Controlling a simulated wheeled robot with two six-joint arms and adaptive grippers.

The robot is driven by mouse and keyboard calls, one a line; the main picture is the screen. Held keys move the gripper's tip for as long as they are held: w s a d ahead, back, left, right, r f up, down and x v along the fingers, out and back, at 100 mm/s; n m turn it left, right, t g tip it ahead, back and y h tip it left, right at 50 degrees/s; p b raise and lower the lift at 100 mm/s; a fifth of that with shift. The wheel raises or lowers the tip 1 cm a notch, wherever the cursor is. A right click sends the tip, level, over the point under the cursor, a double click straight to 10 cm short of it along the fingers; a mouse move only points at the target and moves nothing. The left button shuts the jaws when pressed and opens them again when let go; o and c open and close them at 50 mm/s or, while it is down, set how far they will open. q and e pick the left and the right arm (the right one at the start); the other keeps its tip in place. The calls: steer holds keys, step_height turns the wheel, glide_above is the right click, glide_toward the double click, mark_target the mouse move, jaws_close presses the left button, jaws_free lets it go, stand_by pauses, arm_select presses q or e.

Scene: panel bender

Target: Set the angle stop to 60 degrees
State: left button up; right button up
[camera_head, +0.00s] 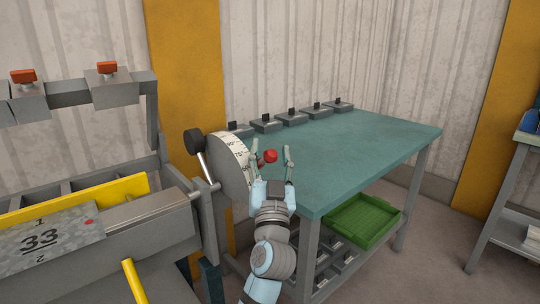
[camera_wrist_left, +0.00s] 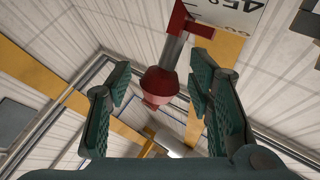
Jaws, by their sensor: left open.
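The angle stop's dial (camera_head: 232,160) is a grey disc with a white scale on the machine's right end. Its red knob (camera_head: 270,156) sticks out on a short stem. In the left wrist view the red knob (camera_wrist_left: 160,85) sits on a grey rod below a red pointer (camera_wrist_left: 190,25). The pointer is beside the 45° mark (camera_wrist_left: 238,10) on the white scale plate. My left gripper (camera_head: 271,152) is open, with its fingers on either side of the knob and a visible gap to each. My right gripper is out of view.
The grey bending machine (camera_head: 150,235) with yellow parts stands at left. A black-ended lever (camera_head: 194,140) is beside the dial. A green-topped table (camera_head: 350,160) with several small grey blocks along its back edge is just right of the gripper; a green crate (camera_head: 362,222) is below.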

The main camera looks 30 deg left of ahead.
arm_select(q)
steer(key=shift+r, duration=0.2)
step_height(320, 180, up, 10)
steer(key=shift+f, duration=0.15)
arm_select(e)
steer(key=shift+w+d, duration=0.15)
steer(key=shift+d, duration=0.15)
